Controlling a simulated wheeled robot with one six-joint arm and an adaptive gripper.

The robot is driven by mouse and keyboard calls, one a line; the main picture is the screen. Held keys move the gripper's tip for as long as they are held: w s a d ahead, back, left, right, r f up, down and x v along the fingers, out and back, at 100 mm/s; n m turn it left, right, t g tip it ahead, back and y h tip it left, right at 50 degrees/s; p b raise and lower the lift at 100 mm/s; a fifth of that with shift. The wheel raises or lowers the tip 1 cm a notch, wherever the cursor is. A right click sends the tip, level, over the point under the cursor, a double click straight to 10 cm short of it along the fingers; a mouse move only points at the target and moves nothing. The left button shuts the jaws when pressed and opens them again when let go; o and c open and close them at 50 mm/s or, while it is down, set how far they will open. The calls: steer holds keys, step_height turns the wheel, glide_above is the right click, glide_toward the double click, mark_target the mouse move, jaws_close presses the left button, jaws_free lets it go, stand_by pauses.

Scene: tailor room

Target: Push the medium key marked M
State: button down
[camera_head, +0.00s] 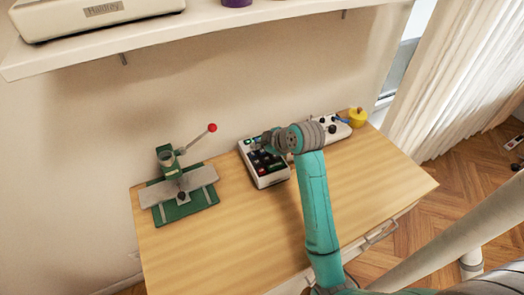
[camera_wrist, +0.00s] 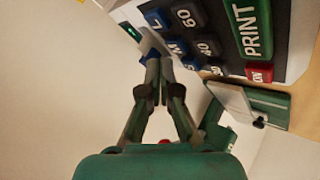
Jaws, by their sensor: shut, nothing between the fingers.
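The key device (camera_head: 262,165) is a white box with dark keys, standing on the table under my arm's end. In the wrist view it shows at the top, turned on its side. The medium key marked M (camera_wrist: 178,46) is dark blue, between the key marked L (camera_wrist: 153,19) and another blue key partly hidden by my gripper. My gripper (camera_wrist: 157,58) is shut and empty, its tips just left of the M key in the wrist view. I cannot tell whether they touch the device. In the head view my gripper (camera_head: 266,139) is small and partly hides the device's top.
Grey number keys (camera_wrist: 187,15), a green PRINT key (camera_wrist: 249,28) and a red key (camera_wrist: 259,72) sit beside the blue ones. A green press with a red-knobbed lever (camera_head: 185,207) stands left. A yellow object (camera_head: 357,117) stands at the right. The table's front left (camera_head: 220,250) is clear.

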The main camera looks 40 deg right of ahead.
mark_target(263, 152)
steer(key=shift+f, duration=0.15)
steer(key=shift+f, duration=0.3)
steer(key=shift+f, duration=0.4)
stand_by(1.0)
steer(key=shift+r, duration=0.85)
steer(key=shift+r, duration=2.5)
